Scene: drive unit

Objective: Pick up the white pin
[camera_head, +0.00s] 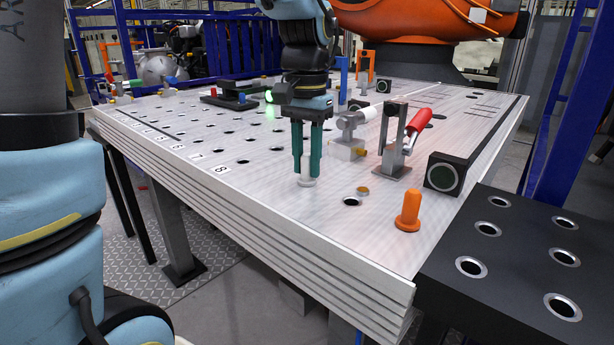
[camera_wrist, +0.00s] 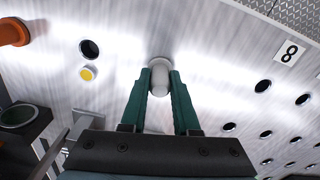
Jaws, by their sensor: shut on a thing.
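The white pin (camera_head: 307,178) stands upright at the table's near part in the head view, its flanged base at the table surface. In the wrist view, the pin (camera_wrist: 160,80) shows its rounded top between the green fingers. My gripper (camera_head: 306,170) points straight down and is shut on the pin, one finger on each side. It also shows in the wrist view (camera_wrist: 160,88). Whether the pin's lower end is in a hole is hidden.
An orange pin (camera_head: 408,211) stands to the right, near an empty hole (camera_head: 351,201) and a small yellow button (camera_head: 362,190). A toggle clamp with a red handle (camera_head: 412,124) and a black block (camera_head: 446,175) stand behind. A black plate with holes (camera_head: 520,250) is at the right.

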